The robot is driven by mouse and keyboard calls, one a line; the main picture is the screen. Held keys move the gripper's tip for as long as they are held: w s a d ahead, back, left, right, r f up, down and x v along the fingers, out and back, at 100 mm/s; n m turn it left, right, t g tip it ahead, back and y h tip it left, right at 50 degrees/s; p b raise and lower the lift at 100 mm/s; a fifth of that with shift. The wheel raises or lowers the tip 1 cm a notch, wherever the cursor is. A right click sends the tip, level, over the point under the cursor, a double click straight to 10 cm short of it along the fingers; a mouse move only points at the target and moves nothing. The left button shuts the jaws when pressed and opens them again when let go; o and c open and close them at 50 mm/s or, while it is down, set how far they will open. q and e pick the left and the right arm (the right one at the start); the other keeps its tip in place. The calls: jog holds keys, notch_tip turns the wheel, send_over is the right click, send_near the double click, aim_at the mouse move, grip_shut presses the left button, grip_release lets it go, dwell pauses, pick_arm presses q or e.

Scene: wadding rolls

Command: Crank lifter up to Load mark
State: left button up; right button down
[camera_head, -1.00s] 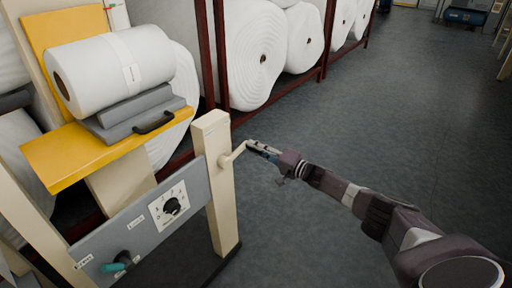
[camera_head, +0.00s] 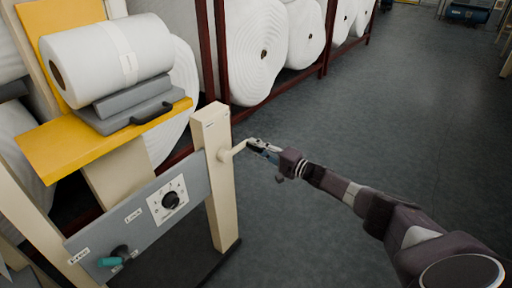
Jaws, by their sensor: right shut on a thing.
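The lifter's yellow platform (camera_head: 60,150) carries a white wadding roll (camera_head: 118,55) on a grey cradle (camera_head: 130,105) with a dark handle. The crank (camera_head: 232,151) sticks out from the right side of the cream post (camera_head: 212,130). My right gripper (camera_head: 256,144) is shut on the crank's outer end, with its arm coming from the lower right. My left gripper is not in view.
The grey panel (camera_head: 185,230) left of the post bears a black dial (camera_head: 171,200) and a teal-handled lever (camera_head: 110,261). Large white rolls (camera_head: 262,50) stand in a dark red rack (camera_head: 222,60) behind. The floor (camera_head: 400,130) to the right is clear.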

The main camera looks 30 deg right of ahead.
jog(key=c, duration=1.9)
grip_release()
jog(key=shift+s+f, duration=0.15)
jog(key=shift+f, duration=0.3)
jog(key=shift+o, duration=0.7)
jog(key=shift+r, duration=0.1)
jog(key=shift+r, duration=0.1)
jog(key=v, duration=1.2)
